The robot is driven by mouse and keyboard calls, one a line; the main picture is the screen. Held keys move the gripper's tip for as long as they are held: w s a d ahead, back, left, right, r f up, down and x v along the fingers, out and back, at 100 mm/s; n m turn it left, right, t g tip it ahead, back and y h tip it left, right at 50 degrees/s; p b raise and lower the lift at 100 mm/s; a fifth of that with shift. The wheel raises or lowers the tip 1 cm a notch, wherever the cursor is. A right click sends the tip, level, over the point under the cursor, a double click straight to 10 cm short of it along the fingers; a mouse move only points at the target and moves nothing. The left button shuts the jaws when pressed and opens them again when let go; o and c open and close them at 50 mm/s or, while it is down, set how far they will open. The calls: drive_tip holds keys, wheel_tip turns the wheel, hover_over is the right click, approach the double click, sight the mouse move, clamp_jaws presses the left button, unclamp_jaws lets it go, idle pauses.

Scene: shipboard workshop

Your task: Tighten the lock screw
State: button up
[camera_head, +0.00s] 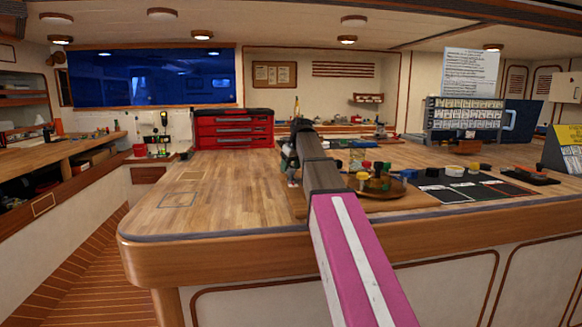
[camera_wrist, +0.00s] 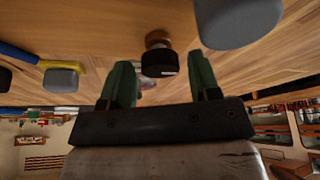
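In the wrist view, which shows the bench top uppermost, a black knurled knob (camera_wrist: 158,63) with a brass-coloured part behind it lies between the green fingertips of my gripper (camera_wrist: 160,75). The fingers stand apart, with a gap on each side of the knob. It looks like a screw head, but I cannot tell for certain that it is the lock screw. In the head view my pink and grey arm reaches over the bench, and my gripper is mostly hidden near the arm's far end.
In the wrist view a large grey rounded part (camera_wrist: 238,18) is at upper right and a grey block with a yellow and blue bar (camera_wrist: 30,55) at left. On the bench stand a red tool chest (camera_head: 233,128) and a tray of coloured knobs (camera_head: 375,180). The bench's left part is clear.

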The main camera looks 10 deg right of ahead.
drive_tip(key=c, duration=0.6)
drive_tip(key=shift+m, duration=0.3)
drive_tip(key=m, duration=0.1)
drive_tip(key=m+h, duration=0.1)
drive_tip(key=m, duration=0.1)
drive_tip(key=shift+a+h, duration=0.2)
drive_tip(key=shift+h, duration=0.1)
drive_tip(key=m+h, duration=0.1)
drive_tip(key=m, duration=0.2)
drive_tip(key=m+h, duration=0.1)
drive_tip(key=m, duration=0.1)
drive_tip(key=shift+a+m, duration=0.2)
drive_tip(key=shift+m, duration=0.2)
drive_tip(key=m+h, duration=0.1)
drive_tip(key=m, duration=0.2)
drive_tip(key=m+g+h, duration=0.1)
drive_tip(key=m, duration=0.2)
drive_tip(key=shift+w+a+g, duration=0.2)
drive_tip(key=shift+g, duration=0.1)
drive_tip(key=m+g, duration=0.1)
drive_tip(key=m, duration=0.2)
drive_tip(key=m+g, duration=0.1)
drive_tip(key=m, duration=0.2)
drive_tip(key=shift+w+h, duration=0.15)
drive_tip(key=shift+h, duration=0.25)
drive_tip(key=shift+m, duration=0.4)
